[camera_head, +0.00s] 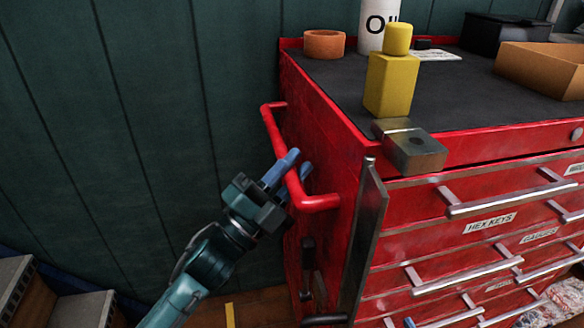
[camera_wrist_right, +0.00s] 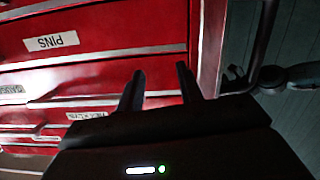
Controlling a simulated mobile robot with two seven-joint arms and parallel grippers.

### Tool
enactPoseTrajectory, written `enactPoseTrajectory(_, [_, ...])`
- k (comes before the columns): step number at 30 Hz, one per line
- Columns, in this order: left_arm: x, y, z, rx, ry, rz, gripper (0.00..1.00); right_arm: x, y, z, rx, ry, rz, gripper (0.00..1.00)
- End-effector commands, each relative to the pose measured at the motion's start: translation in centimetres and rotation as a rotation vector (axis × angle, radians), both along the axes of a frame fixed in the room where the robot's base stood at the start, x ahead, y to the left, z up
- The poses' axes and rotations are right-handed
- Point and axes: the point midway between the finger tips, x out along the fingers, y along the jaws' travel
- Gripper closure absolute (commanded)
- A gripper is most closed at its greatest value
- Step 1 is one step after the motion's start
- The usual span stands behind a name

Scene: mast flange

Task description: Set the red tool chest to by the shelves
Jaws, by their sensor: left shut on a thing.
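The red tool chest (camera_head: 330,130) stands against the dark green wall, with labelled drawers on its front and a red tube handle (camera_head: 318,203) on its left side. My left gripper (camera_head: 288,175) is shut on this side handle, its blue fingers around the bar near the front end. The chest's drawer fronts also show in the right wrist view (camera_wrist_right: 110,22), turned upside down. There my right gripper (camera_wrist_right: 160,90) has its two dark fingers apart, in front of the drawers, with nothing seen between them.
On the black top stand an orange ring (camera_head: 324,44), a white oil container (camera_head: 376,28), a yellow bottle (camera_head: 391,85), a metal block (camera_head: 415,152), an open brown box (camera_head: 545,68) and a black case (camera_head: 500,32). Grey steps (camera_head: 75,310) are at lower left.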

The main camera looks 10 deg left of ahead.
Motion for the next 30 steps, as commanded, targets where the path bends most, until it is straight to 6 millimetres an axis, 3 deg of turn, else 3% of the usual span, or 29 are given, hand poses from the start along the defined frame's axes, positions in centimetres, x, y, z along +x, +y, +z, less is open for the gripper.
enactPoseTrajectory(1, [-0.04, -0.49, -0.82, 0.009, 0.016, -0.005, 1.0, 0.0, -0.03, -0.02, 0.0, 0.002, 0.0, 0.64])
enactPoseTrajectory(13, [-0.07, -0.47, -0.95, 0.01, 0.016, -0.006, 1.0, 0.03, -0.14, -0.1, -0.002, 0.006, -0.003, 0.64])
enactPoseTrajectory(14, [-0.07, -0.47, -0.95, 0.011, 0.015, -0.007, 0.77, 0.03, -0.14, -0.1, -0.002, 0.006, -0.003, 0.64])
enactPoseTrajectory(21, [-0.07, -0.39, -0.68, 0.007, 0.012, -0.006, 0.57, 0.01, -0.07, -0.05, 0.0, 0.006, -0.003, 0.64])
enactPoseTrajectory(30, [-0.14, -0.24, -0.46, 0.004, 0.008, -0.005, 0.57, -0.02, 0.0, 0.0, 0.002, 0.006, -0.001, 0.64])
